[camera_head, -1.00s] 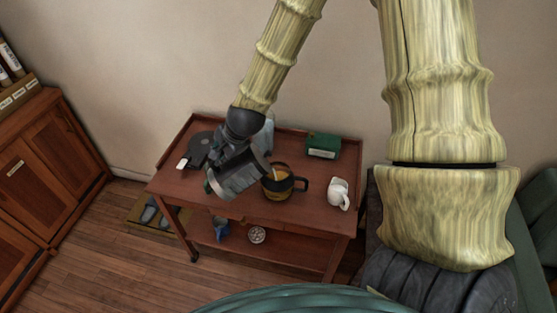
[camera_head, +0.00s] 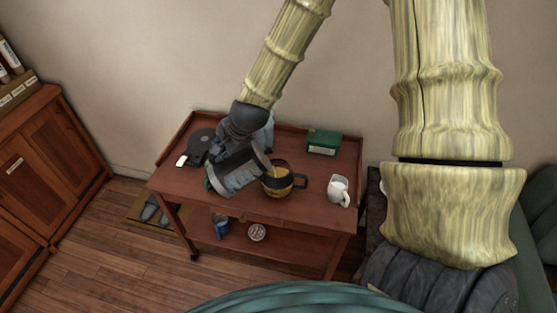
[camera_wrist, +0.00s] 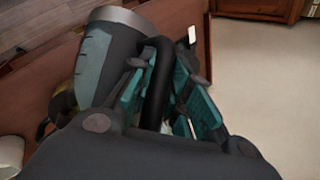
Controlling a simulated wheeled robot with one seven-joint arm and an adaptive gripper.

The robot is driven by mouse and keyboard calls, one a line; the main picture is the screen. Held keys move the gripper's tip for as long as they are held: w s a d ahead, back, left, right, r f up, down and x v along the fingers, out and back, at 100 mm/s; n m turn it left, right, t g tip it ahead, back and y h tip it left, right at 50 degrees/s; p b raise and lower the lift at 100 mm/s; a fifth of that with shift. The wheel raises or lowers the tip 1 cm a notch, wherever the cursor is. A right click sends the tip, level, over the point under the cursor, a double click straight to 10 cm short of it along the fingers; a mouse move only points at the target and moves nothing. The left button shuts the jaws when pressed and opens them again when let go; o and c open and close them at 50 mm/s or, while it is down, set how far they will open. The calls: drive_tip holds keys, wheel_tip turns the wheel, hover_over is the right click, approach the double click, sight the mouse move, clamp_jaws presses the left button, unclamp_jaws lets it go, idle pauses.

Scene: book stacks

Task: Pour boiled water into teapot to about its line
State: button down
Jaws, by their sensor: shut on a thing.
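A silver-grey kettle (camera_head: 232,176) hangs tilted over the trolley top, its mouth toward the teapot. My gripper (camera_wrist: 155,85) is shut on the kettle's black handle (camera_wrist: 158,75); the kettle body also fills the upper left of the wrist view (camera_wrist: 105,55). The glass teapot (camera_head: 276,186), with a black handle on its right, stands upright on the trolley and holds yellowish-amber liquid. A pale streak shows between the kettle's lip and the teapot. The kettle partly hides the teapot's left side. The fill line is too small to make out.
The wooden trolley (camera_head: 300,212) has a raised back rim. A white pitcher (camera_head: 338,189) stands right of the teapot, a green box (camera_head: 323,142) behind it. A dark round base (camera_head: 200,142) is at the back left. A blue container (camera_head: 221,227) sits on the lower shelf.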

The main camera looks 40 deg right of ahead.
drive_tip(key=shift+d+r, duration=0.2)
drive_tip(key=shift+r, duration=0.05)
idle(0.8)
